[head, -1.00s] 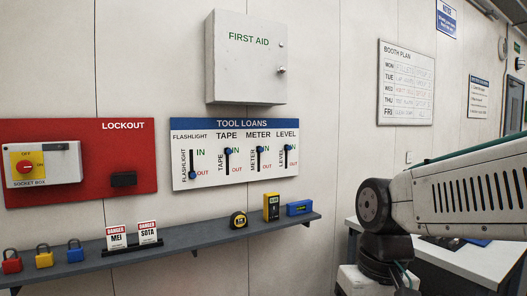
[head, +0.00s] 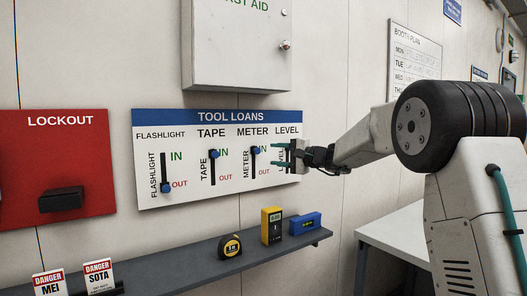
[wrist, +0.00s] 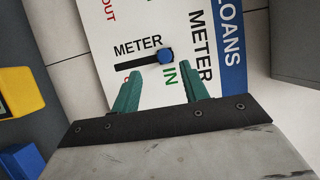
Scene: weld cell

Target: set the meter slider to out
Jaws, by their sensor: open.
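The meter slider is a blue knob (head: 256,151) on a dark upright slot in the white TOOL LOANS board (head: 220,195). The knob sits at the top end, beside the green IN. In the wrist view the slot lies sideways, with the knob (wrist: 165,56) at its IN end. My gripper (head: 277,154) has two green fingers and is open, in front of the board just right of the meter slider. In the wrist view the gripper (wrist: 162,77) has its fingertips just short of the knob, on either side of its line. My gripper covers the level slider.
The flashlight knob (head: 166,188) is down by OUT; the tape knob (head: 214,154) is up by IN. A shelf (head: 200,262) below holds a tape measure (head: 229,246), a yellow meter (head: 271,226) and a blue level (head: 305,223). A first aid cabinet (head: 235,55) hangs above.

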